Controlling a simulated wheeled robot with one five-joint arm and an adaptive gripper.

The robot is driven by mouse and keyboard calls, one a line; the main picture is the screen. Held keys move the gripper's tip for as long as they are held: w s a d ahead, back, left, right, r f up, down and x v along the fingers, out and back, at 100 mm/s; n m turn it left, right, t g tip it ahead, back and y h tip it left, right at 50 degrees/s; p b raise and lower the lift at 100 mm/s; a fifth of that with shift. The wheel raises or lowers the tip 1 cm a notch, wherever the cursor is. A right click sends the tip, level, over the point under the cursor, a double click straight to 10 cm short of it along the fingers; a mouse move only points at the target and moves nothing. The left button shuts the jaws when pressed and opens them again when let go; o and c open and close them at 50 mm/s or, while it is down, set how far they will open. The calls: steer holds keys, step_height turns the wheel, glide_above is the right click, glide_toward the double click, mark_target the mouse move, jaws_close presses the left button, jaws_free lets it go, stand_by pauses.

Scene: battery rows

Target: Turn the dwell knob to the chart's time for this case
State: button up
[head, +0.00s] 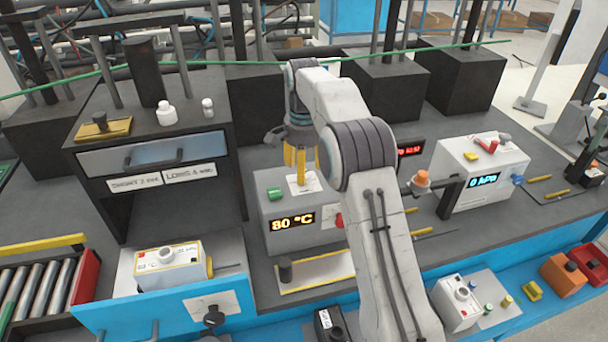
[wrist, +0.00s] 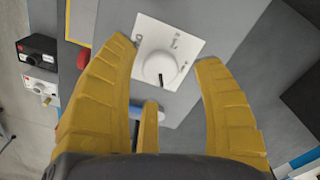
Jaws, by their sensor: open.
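My gripper (head: 300,160) hangs over the grey box with the amber "80 °C" display (head: 293,222), its yellow fingers pointing down. In the wrist view my gripper (wrist: 168,55) is open, with a round white knob (wrist: 157,68) between and beyond the fingers. Two labels read about "SHORT 2 min" (head: 135,183) and "LONG 4 min" (head: 189,173). Contact with the knob cannot be told.
A white device showing "0 hPa" (head: 484,180) stands at right. A white case with yellow edges (head: 168,268) stands at front left, near a roller conveyor (head: 40,290). Bottles stand on the dark cabinet.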

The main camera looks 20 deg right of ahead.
steer(key=shift+f, duration=0.9)
steer(key=shift+o, duration=0.2)
steer(key=shift+s, duration=0.1)
jaws_close()
